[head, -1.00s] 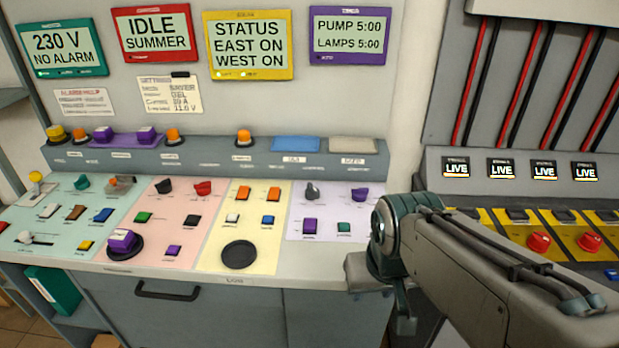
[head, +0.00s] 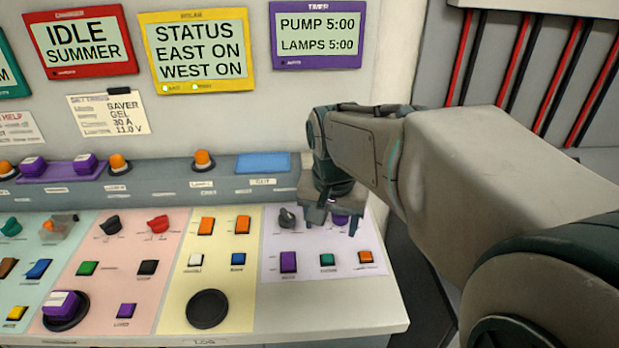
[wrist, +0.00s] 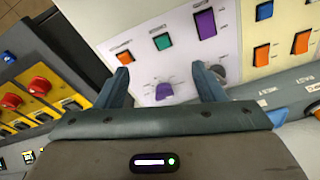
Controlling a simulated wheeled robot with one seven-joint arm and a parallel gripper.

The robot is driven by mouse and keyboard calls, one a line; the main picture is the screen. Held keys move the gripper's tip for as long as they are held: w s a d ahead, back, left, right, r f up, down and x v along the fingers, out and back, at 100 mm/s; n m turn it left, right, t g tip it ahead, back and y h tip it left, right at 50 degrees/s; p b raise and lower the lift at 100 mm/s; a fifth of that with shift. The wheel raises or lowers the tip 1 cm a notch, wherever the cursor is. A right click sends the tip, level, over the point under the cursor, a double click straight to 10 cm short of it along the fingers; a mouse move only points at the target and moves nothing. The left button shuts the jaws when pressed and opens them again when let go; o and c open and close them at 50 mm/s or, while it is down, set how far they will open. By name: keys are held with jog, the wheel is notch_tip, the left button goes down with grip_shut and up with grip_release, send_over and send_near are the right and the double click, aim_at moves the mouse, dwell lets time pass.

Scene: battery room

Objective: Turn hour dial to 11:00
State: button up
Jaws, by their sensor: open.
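The lavender timer panel (head: 270,266) is at the right end of the console. A purple dial (head: 341,220) on it is partly hidden by my gripper (head: 339,227); in the wrist view the purple dial (wrist: 166,91) shows between my two fingers, with marks around it. Its label is too small to read. My gripper (wrist: 166,84) is open and empty, fingers pointing down at either side of the dial; contact cannot be told. A grey knob (head: 287,217) stands left of it. The timer screen (head: 316,35) reads PUMP 5:00, LAMPS 5:00.
Purple (head: 288,262), teal (head: 327,260) and orange (head: 366,257) switches lie in front of the dials. A raised ledge with a blue pad (head: 263,163) runs behind. A round black pad (head: 207,308) lies on the yellow panel.

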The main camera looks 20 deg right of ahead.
jog(key=w+d+f+m+g, duration=0.1)
jog(key=w+d+m, duration=0.45)
jog(key=w, duration=0.25)
jog(key=w+d+f+m+g, duration=0.1)
jog(key=w+d+m, duration=0.3)
jog(key=w+m, duration=0.35)
jog(key=shift+n+y, duration=0.3)
jog(key=shift+n, duration=0.1)
jog(key=f, duration=0.8)
jog(key=w+f, duration=0.1)
jog(key=f, duration=0.3)
jog(key=shift+a+f+b, duration=0.15)
jog(key=shift+a+b, duration=0.1)
jog(key=shift+b, duration=0.15)
jog(key=c, duration=1)
